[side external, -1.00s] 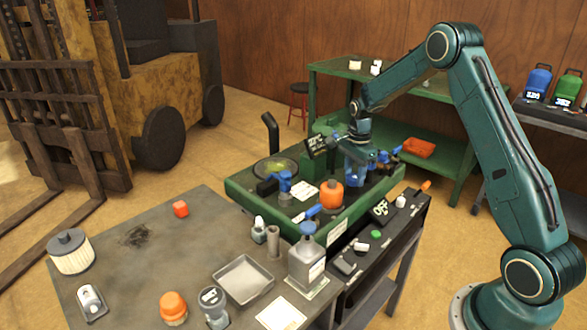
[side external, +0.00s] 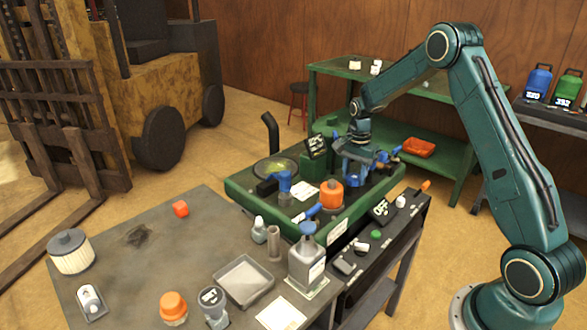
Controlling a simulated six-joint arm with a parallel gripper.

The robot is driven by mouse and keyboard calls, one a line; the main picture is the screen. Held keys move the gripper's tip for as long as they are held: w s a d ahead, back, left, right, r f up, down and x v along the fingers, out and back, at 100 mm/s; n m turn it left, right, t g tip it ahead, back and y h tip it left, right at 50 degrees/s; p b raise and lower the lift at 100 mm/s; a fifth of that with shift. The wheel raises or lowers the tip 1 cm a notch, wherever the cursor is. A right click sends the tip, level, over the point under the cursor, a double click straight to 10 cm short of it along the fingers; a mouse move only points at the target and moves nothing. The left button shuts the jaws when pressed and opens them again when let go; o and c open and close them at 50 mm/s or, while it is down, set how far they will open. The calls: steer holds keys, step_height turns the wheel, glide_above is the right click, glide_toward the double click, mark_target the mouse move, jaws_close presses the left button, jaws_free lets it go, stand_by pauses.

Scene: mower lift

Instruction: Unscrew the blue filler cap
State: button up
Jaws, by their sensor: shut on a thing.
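My gripper (side external: 357,166) points down over the back right part of the green tray-like deck (side external: 240,193). Its jaws are shut around a blue part, which I take to be the blue filler cap (side external: 357,181). The jaws and wrist hide most of the cap, so its thread and seat cannot be seen. I cannot tell whether the cap is still seated or loose.
The grey table (side external: 120,262) holds a pump bottle (side external: 307,258) and an empty tray (side external: 243,279).

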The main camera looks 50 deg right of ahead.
steer(key=shift+n, duration=4.4)
steer(key=shift+n, duration=0.3)
steer(key=n, duration=0.5)
steer(key=shift+n, duration=0.4)
